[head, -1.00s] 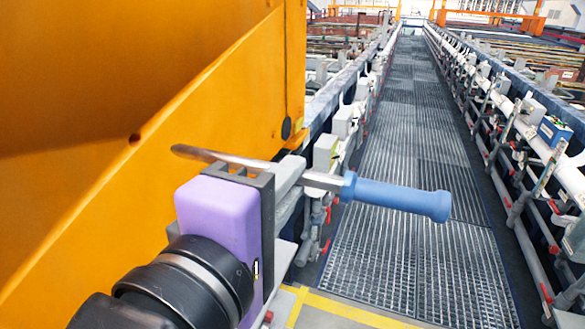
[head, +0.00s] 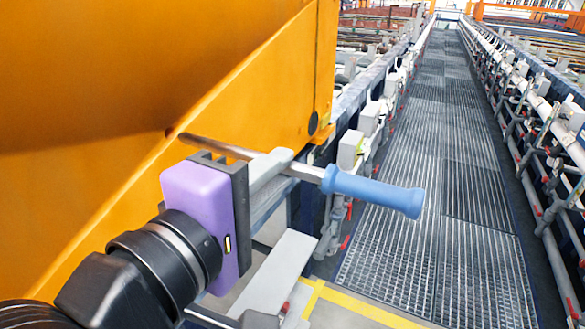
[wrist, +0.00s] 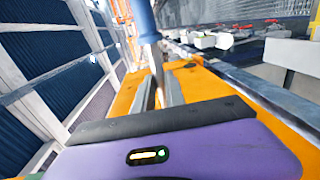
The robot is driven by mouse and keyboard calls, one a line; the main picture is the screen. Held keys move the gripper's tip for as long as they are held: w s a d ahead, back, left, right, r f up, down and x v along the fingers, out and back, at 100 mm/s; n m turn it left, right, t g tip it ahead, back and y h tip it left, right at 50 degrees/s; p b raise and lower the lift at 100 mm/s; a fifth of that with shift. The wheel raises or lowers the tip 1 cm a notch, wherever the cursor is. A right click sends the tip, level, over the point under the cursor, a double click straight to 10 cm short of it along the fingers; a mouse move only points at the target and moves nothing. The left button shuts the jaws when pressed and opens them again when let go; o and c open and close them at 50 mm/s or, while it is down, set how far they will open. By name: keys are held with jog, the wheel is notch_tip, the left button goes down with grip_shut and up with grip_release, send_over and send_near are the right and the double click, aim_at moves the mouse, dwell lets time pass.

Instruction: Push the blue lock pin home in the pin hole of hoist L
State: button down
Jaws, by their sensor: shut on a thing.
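The lock pin has a blue handle (head: 372,190) and a bare metal shaft (head: 215,146). My gripper (head: 275,163) is shut on the shaft, with the handle sticking out to the right. The pin's tip points left at the orange hoist body (head: 240,80). A small dark pin hole (head: 170,131) shows in the hoist's face, just beyond the tip. The tip looks very close to the hole; I cannot tell whether it touches or has entered. In the wrist view, the fingers (wrist: 160,92) grip the shaft below the blue handle (wrist: 145,18).
A black round disc (head: 313,124) sits near the hoist's right edge. A grated walkway (head: 430,170) runs away to the right between pipe rows with grey boxes (head: 351,149). Yellow floor lines (head: 350,305) lie at the near end. The air around the handle is clear.

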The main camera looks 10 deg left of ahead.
aim_at(208, 147)
jog(key=shift+w+a, duration=0.1)
jog(key=shift+a, duration=0.3)
jog(key=shift+r+p, duration=0.1)
jog(key=shift+p, duration=1.05)
dwell(1.4)
jog(key=shift+w+a+p, duration=0.15)
jog(key=shift+w+a, duration=0.4)
jog(key=shift+a, duration=1)
jog(key=shift+w+a+p, duration=0.1)
jog(key=shift+w+a, duration=0.45)
jog(key=shift+a, duration=1.05)
jog(key=shift+w+a+p, duration=0.15)
jog(key=shift+w+a, duration=0.4)
jog(key=shift+a, duration=1)
dwell(0.3)
